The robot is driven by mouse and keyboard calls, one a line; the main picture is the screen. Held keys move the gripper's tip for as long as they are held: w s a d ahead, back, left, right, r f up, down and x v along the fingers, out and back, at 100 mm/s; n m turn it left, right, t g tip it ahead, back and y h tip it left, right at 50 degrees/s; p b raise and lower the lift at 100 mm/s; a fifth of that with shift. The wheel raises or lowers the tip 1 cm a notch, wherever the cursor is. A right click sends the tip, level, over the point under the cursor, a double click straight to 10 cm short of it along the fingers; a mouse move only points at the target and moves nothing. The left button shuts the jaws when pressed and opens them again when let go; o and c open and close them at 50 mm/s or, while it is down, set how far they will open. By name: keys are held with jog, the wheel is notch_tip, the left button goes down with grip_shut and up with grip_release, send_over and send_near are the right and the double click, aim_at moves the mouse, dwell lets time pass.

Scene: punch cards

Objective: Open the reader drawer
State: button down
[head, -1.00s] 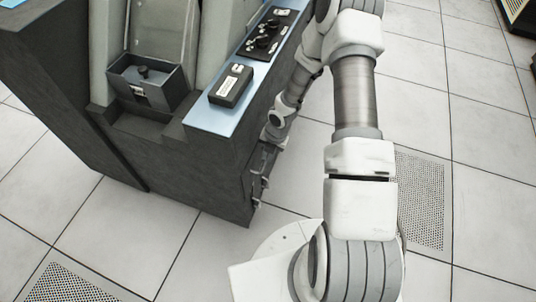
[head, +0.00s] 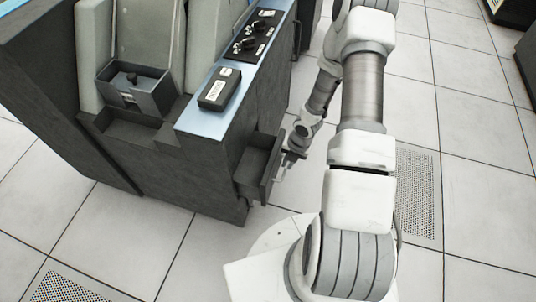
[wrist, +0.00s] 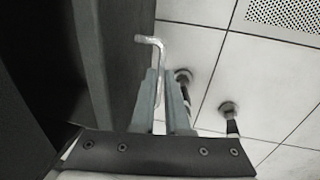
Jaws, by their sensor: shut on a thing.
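The reader drawer (head: 254,162) is a dark grey box in the lower right side of the machine, and it stands partly pulled out. Its inside shows from above. My gripper (head: 285,166) is at the drawer's outer face, partly hidden by my arm. In the wrist view my gripper's fingers (wrist: 164,88) are shut around the thin metal handle (wrist: 149,39), whose bent end sticks out past the fingertips. The drawer's grey front (wrist: 126,60) shows just left of the fingers.
The dark machine (head: 160,180) fills the left side. On its blue top (head: 196,122) lies a black box with a white label (head: 219,90); a black panel of knobs (head: 258,38) is farther back. The tiled floor (head: 470,190) at the right is clear.

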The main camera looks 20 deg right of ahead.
jog(key=s+d+p, duration=0.5)
jog(key=s+d, duration=0.6)
jog(key=d, duration=0.4)
jog(key=c, duration=0.9)
grip_release()
jog(key=shift+w, duration=0.1)
jog(key=r+p, duration=0.2)
jog(key=r, duration=0.3)
jog(key=s+d+r+p, duration=0.1)
jog(key=r+p, duration=0.1)
jog(key=r, duration=0.4)
jog(key=s+d+r+p, duration=0.1)
jog(key=r+p, duration=0.2)
jog(key=r, duration=0.3)
jog(key=shift+d, duration=0.25)
jog(key=shift+w+r, duration=0.1)
jog(key=shift+w, duration=0.05)
